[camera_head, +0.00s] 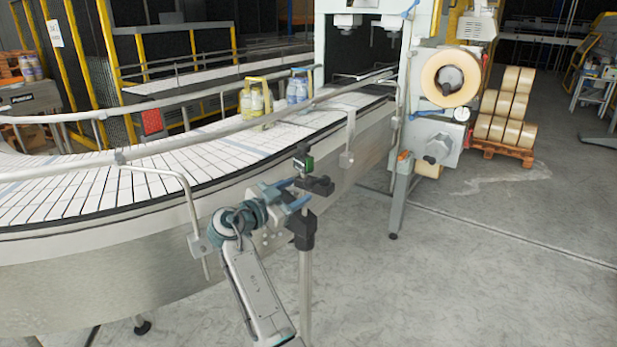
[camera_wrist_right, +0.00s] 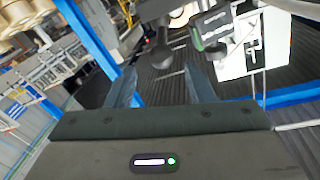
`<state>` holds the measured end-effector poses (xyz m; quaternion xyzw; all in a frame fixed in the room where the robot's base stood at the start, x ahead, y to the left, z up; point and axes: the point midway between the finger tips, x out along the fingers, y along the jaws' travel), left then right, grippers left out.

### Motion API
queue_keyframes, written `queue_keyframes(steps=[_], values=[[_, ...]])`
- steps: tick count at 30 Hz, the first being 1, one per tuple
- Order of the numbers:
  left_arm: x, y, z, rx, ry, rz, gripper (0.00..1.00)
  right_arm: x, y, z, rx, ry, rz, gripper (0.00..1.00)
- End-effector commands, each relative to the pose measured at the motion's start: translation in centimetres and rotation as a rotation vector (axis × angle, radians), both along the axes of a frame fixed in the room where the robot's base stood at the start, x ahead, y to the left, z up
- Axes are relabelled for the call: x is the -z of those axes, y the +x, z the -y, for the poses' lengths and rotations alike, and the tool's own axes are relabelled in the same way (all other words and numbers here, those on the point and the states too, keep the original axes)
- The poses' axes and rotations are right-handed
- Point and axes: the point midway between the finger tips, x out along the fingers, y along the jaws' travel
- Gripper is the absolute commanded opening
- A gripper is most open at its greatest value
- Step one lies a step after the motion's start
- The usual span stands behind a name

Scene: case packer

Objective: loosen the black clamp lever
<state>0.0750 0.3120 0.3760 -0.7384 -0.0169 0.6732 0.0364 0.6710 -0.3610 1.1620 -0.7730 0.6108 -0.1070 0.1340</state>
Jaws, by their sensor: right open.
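A black clamp (camera_head: 318,186) sits high on a grey upright post (camera_head: 305,275) beside the conveyor, just under a small sensor with a green face (camera_head: 303,162). A second black block (camera_head: 302,232) is lower on the post. My right gripper (camera_head: 300,192) is open at the post, its blue-grey fingers pointing toward the clamp. In the right wrist view, a dark lever-like part with a rounded end (camera_wrist_right: 161,54) shows beyond and between the open fingers (camera_wrist_right: 161,88). Nothing is between the fingertips. I cannot tell whether a finger touches the clamp. My left gripper is out of view.
The curved conveyor (camera_head: 100,185) with a metal guide rail (camera_head: 230,120) runs behind the post. Bottle packs (camera_head: 256,100) stand on its belt. A machine frame with a tape roll (camera_head: 450,76) stands right. The floor (camera_head: 480,270) at front right is clear.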

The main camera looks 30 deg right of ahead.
Motion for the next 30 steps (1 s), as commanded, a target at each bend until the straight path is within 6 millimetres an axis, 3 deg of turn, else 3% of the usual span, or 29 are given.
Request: queue_keyframes(steps=[3, 9, 22, 30], values=[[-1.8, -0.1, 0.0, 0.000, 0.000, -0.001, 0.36, -0.6, 0.5, 2.4, 0.001, -0.004, -0.003, 0.49], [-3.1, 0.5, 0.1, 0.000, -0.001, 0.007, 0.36, -0.3, 1.2, 5.0, -0.001, -0.001, -0.005, 0.49], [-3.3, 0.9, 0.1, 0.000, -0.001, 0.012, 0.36, 0.1, 1.4, 6.0, -0.002, 0.001, -0.002, 0.49], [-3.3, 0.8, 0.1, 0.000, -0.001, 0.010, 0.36, 0.1, 1.4, 5.9, -0.002, 0.001, -0.002, 0.00]])
